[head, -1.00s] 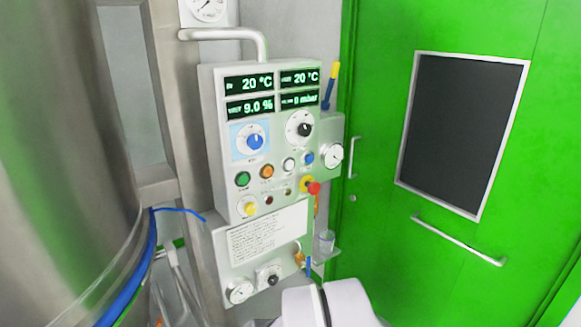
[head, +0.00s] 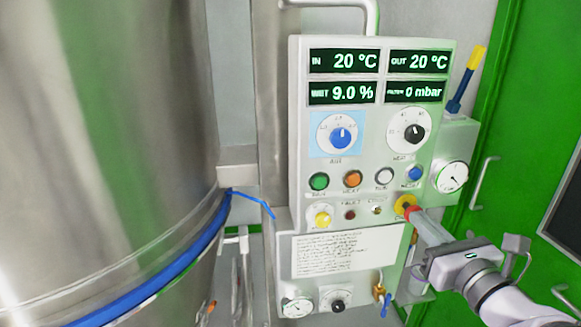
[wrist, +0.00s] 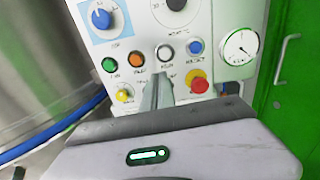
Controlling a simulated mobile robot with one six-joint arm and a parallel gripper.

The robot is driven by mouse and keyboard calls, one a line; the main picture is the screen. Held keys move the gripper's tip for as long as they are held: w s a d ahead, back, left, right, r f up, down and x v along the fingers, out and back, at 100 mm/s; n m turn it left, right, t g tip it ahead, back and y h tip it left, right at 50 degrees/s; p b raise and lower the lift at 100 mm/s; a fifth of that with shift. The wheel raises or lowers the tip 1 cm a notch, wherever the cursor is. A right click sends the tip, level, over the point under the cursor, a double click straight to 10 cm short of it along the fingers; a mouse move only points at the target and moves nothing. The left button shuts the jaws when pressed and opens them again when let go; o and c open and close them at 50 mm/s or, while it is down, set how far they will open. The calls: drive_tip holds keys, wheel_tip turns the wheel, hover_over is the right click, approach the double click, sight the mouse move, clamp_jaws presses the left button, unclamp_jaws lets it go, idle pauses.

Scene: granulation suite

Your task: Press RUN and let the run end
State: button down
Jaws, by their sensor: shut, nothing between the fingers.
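The white RUN button (head: 384,176) sits on the grey control panel (head: 300,215), between an orange button (head: 352,179) and a blue button (head: 415,173). In the wrist view the RUN button (wrist: 165,53) shows just above my fingertips. My gripper (wrist: 158,82) is shut and empty, pointing at the panel. In the head view my gripper (head: 428,226) comes in from the lower right, its tips beside the red stop knob (head: 410,211); contact cannot be told. The displays (head: 342,62) read IN 20 °C, OUT 20 °C, WET 9.0 %, FILTER 0 mbar.
The red knob (wrist: 198,80) is close right of my fingers. A green button (head: 319,181), two dials and a yellow knob (head: 321,218) share the panel. A gauge box (head: 452,150) juts out at right. A large steel vessel (head: 110,120) fills the left.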

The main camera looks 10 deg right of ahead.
drive_tip(key=shift+d+r+m+h, duration=0.1)
drive_tip(key=shift+d+m+h, duration=0.25)
drive_tip(key=shift+d, duration=0.2)
drive_tip(key=shift+s+a, duration=0.1)
drive_tip(key=p, duration=0.6)
approach(386, 178)
drive_tip(key=w, duration=0.6)
drive_tip(key=shift+w, duration=0.45)
